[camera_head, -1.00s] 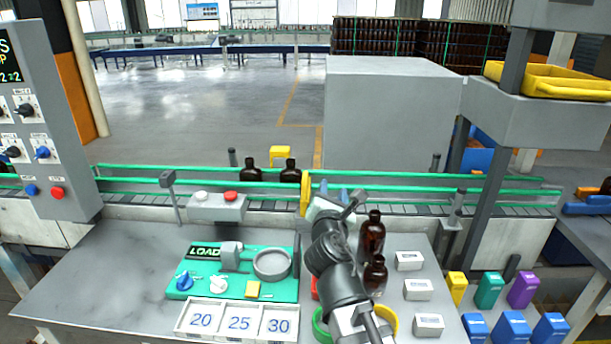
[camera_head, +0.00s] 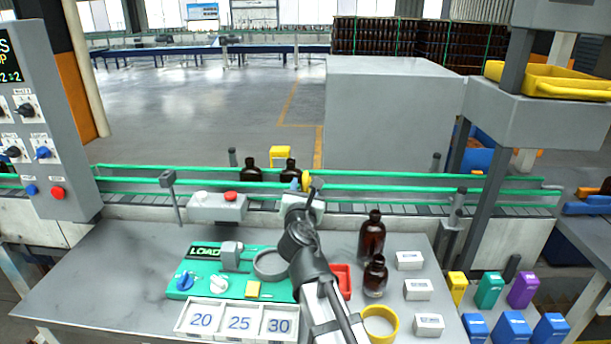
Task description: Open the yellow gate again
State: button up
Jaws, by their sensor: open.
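The yellow gate (camera_head: 306,181) is at the conveyor's near green rail, just right of two dark amber bottles. Only a small yellow part of it shows; my arm's end hides the rest. My gripper (camera_head: 303,188) is open, right at the gate in this view. Whether it touches the gate cannot be told. The amber bottles, one on the left (camera_head: 250,171) and one on the right (camera_head: 290,172), stand on the conveyor behind the near rail. My gripper overlaps the lower part of the right one.
Two amber bottles, one behind (camera_head: 372,236) and one in front (camera_head: 376,277), stand on the table right of my arm. A button box (camera_head: 217,207) with a red button is left of my gripper. A green LOAD panel (camera_head: 205,284) lies nearer. The table's left side is clear.

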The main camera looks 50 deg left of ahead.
jog(key=x, duration=0.7)
jog(key=shift+a, duration=0.1)
grip_shut()
dwell(0.4)
